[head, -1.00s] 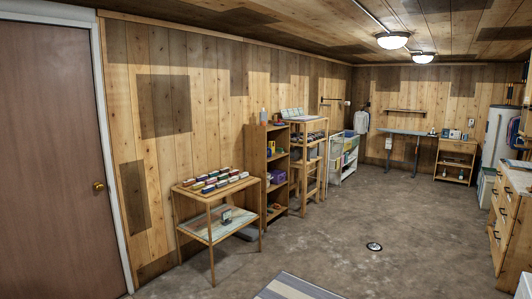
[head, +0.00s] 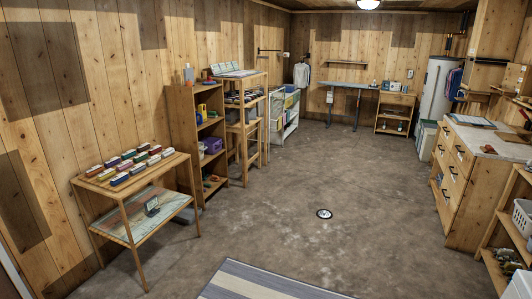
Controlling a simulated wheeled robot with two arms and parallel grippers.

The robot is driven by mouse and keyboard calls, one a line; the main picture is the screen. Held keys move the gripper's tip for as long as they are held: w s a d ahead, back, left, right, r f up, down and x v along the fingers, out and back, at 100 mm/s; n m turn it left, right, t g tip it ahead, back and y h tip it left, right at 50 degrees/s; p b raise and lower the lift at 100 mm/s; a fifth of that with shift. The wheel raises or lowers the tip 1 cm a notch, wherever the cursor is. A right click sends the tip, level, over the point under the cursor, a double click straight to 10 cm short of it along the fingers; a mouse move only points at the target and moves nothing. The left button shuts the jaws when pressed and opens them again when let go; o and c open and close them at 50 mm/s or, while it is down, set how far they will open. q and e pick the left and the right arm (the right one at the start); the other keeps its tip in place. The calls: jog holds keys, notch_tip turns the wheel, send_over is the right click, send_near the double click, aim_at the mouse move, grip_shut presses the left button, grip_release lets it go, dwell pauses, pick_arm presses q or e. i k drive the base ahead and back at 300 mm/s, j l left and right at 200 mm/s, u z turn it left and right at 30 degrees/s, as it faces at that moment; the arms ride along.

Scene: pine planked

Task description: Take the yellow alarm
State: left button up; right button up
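A small yellow object (head: 202,111) stands on an upper shelf of the tall wooden bookcase at the left wall. It is too small to tell if it is the yellow alarm. I make out no other clearly yellow alarm. A small dark device (head: 152,205) stands on the lower shelf of the near side table; its kind is unclear. Neither of my grippers is in view.
The wooden side table (head: 183,161) with rows of coloured boxes, the bookcase (head: 182,130) and a shelf stand (head: 264,84) line the left wall. Drawers (head: 447,170) stand right. A round floor item (head: 324,214) and striped rug (head: 235,277) lie on otherwise open floor.

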aim_at(201, 108)
jog(key=i+l+z, duration=0.3)
jog(key=i, duration=0.95)
jog(key=i+j+z, duration=0.1)
jog(key=i+z, duration=0.2)
jog(key=i, duration=0.9)
jog(key=i+j+u, duration=0.45)
jog(key=i, duration=0.45)
jog(key=i+u, duration=0.45)
jog(key=i, duration=0.5)
jog(key=i+l+u, duration=0.45)
jog(key=i, duration=0.45)
jog(key=i+u, duration=0.1)
jog(key=i, duration=0.45)
jog(key=i+l+u, duration=0.1)
jog(key=i, duration=0.4)
jog(key=i+l+u, duration=0.1)
jog(key=i, duration=0.45)
jog(key=i+l+u, duration=0.1)
jog(key=i+l, duration=0.15)
jog(key=i, duration=0.3)
